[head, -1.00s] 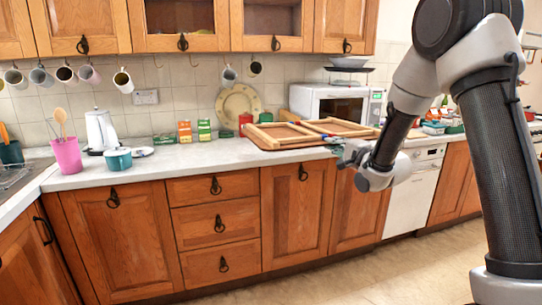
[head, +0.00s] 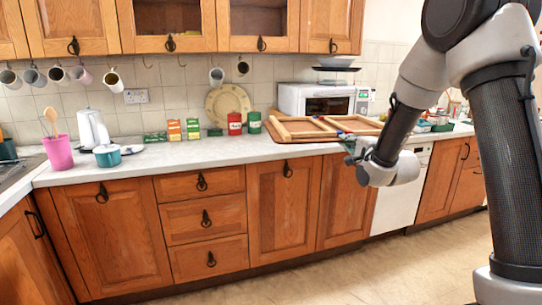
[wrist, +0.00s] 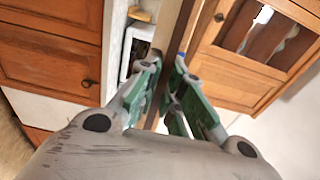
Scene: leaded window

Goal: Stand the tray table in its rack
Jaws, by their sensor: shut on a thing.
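The tray table (head: 300,138) is a flat brown wooden panel with pale wooden frame legs folded against it. In the head view it is roughly level, in front of the microwave and around counter height. My gripper (head: 354,152) is at its near right edge. In the wrist view the green-padded fingers of my gripper (wrist: 168,88) are shut on a narrow brown wooden edge of the tray table (wrist: 176,50). The fingers hide part of that edge. I cannot make out the rack in either view.
A microwave (head: 318,99) stands behind the tray table. Red (head: 234,124) and green (head: 254,123) canisters stand to its left. A kettle (head: 92,130), teal pot (head: 107,156) and pink utensil cup (head: 58,152) are farther left. The counter front (head: 190,156) is fairly clear.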

